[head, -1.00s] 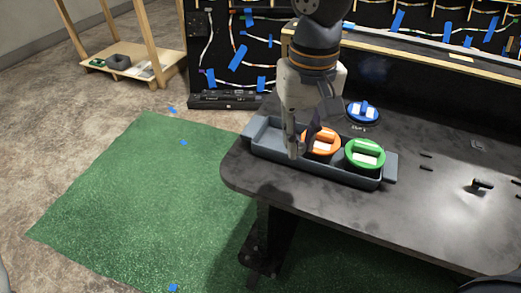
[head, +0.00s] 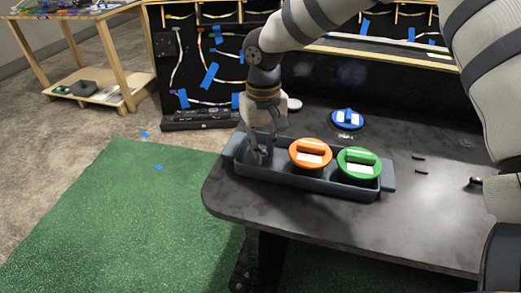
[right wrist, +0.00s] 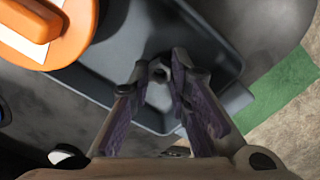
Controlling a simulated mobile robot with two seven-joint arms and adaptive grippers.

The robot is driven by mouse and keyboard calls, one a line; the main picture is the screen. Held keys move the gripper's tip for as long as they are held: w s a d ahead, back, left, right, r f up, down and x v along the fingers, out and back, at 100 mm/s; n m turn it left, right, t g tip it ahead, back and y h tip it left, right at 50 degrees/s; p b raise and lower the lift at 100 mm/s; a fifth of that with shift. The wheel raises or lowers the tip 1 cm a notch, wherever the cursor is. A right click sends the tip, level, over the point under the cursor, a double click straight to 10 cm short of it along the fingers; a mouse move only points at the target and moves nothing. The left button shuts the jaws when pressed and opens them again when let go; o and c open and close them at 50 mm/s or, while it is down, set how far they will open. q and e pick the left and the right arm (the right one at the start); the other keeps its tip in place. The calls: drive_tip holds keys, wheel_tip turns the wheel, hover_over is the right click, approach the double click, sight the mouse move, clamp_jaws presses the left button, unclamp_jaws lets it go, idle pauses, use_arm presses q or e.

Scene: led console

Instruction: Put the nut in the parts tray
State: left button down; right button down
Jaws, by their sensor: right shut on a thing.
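The grey parts tray (head: 310,186) stands on the dark table near its left edge. My right gripper (head: 260,154) points down into the tray's empty left end. In the right wrist view, my right gripper (right wrist: 161,80) is shut on the nut (right wrist: 158,71), a small dark grey ring held between the fingertips. The tray floor (right wrist: 112,50) shows behind it; I cannot tell whether the nut touches it. In the head view the nut is hidden by the fingers. My left gripper is not in view.
An orange-lidded container (head: 311,152) and a green-lidded one (head: 359,162) fill the middle and right of the tray; the orange one (right wrist: 50,30) is close to my gripper. A blue-lidded one (head: 347,119) stands behind. Small dark parts lie at right on the table.

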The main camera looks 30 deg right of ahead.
drive_tip(key=shift+f, duration=0.25)
drive_tip(key=shift+r, duration=0.1)
drive_tip(key=c, duration=1.5)
unclamp_jaws()
drive_tip(key=shift+f, duration=0.2)
